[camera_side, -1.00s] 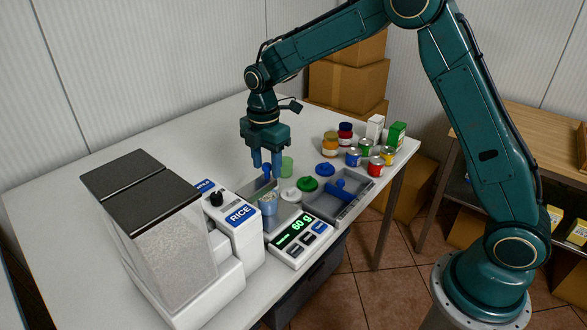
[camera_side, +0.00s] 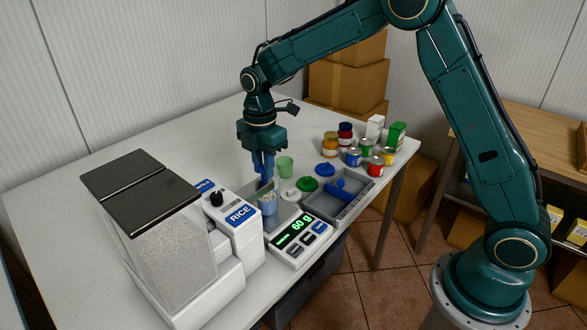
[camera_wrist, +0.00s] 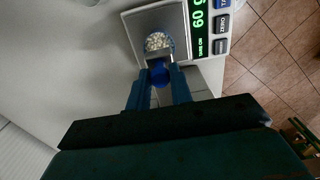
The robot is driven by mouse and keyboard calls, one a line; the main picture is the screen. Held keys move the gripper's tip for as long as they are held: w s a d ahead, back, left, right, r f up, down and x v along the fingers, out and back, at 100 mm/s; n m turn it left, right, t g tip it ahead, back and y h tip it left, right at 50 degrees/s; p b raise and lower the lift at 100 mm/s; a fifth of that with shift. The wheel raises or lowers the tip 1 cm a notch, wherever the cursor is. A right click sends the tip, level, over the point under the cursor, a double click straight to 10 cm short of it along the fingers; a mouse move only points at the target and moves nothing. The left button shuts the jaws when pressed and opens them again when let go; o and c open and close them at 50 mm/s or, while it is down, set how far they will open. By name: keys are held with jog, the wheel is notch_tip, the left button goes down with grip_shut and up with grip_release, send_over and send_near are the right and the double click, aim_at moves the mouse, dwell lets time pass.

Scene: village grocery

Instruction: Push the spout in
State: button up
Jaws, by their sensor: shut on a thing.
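The grey metal spout (camera_wrist: 160,53) with a blue knob (camera_wrist: 158,72) shows in the wrist view, beside a blue cup holding white grains (camera_wrist: 158,41). My gripper (camera_side: 264,175) points straight down at the spout, and its blue fingers are shut on the knob. The wrist view shows one finger on each side of the knob. In the side view the fingers hide the knob and most of the spout. The cup (camera_side: 268,204) stands upright on the scale's metal plate (camera_side: 283,215). The scale display (camera_side: 294,230) reads 60 g.
The white rice dispenser (camera_side: 235,222) with its clear hopper (camera_side: 170,250) stands left of the cup. Jars and cans stand behind.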

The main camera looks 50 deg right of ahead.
aim_at(241, 195)
jog(key=shift+a, duration=3.75)
jog(key=o, duration=0.8)
jog(key=shift+r, duration=0.15)
notch_tip(241, 195, up, 7)
